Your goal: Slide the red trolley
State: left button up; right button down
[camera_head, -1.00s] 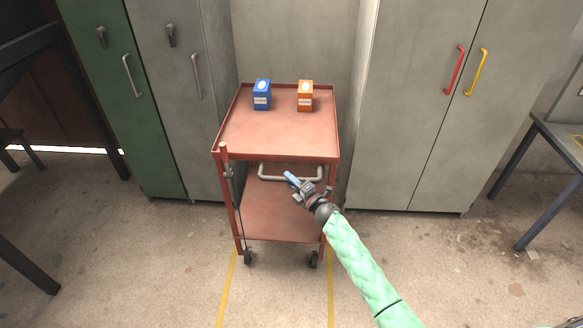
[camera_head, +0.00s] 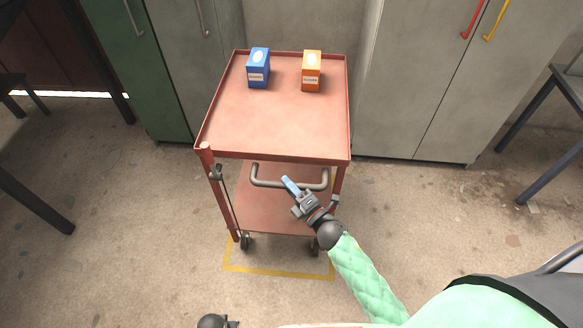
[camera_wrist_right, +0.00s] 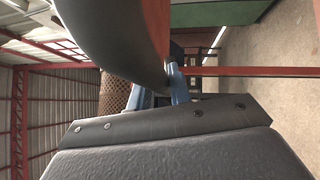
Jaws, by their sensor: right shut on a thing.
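The red trolley (camera_head: 275,128) stands in front of me, upright, with a flat top tray, a lower shelf (camera_head: 268,205) and small dark wheels. A grey bar handle (camera_head: 258,180) runs across its near side, just below the top tray. My right gripper (camera_head: 291,187), with blue fingertips, is shut on this handle near its middle. In the right wrist view the blue fingers (camera_wrist_right: 178,84) show beside a large dark curved bar, very close up. The exact grip is partly hidden there.
A blue box (camera_head: 258,70) and an orange box (camera_head: 311,72) stand upright on the top tray. Grey cabinets (camera_head: 425,90) and a green locker (camera_head: 140,75) stand behind. A yellow floor outline (camera_head: 278,273) passes in front of the wheels. Dark table legs stand on both sides.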

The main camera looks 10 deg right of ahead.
jog(key=s, duration=0.2)
jog(key=s+a, duration=0.1)
jog(key=s, duration=0.1)
jog(key=shift+s+a+f, duration=0.1)
jog(key=shift+a+f, duration=0.05)
pick_arm(q)
jog(key=r, duration=0.2)
jog(key=w+d+r, duration=0.1)
jog(key=shift+r+b, duration=0.3)
jog(key=shift+b, duration=0.05)
pick_arm(e)
jog(key=shift+s+a, duration=0.3)
jog(key=shift+s, duration=0.4)
pick_arm(q)
jog(key=shift+a, duration=0.1)
pick_arm(e)
jog(key=c, duration=1.3)
grip_release()
jog(key=shift+s, duration=0.1)
pick_arm(q)
jog(key=shift+s+a+f, duration=0.1)
jog(key=shift+s+f, duration=0.15)
jog(key=shift+s, duration=0.2)
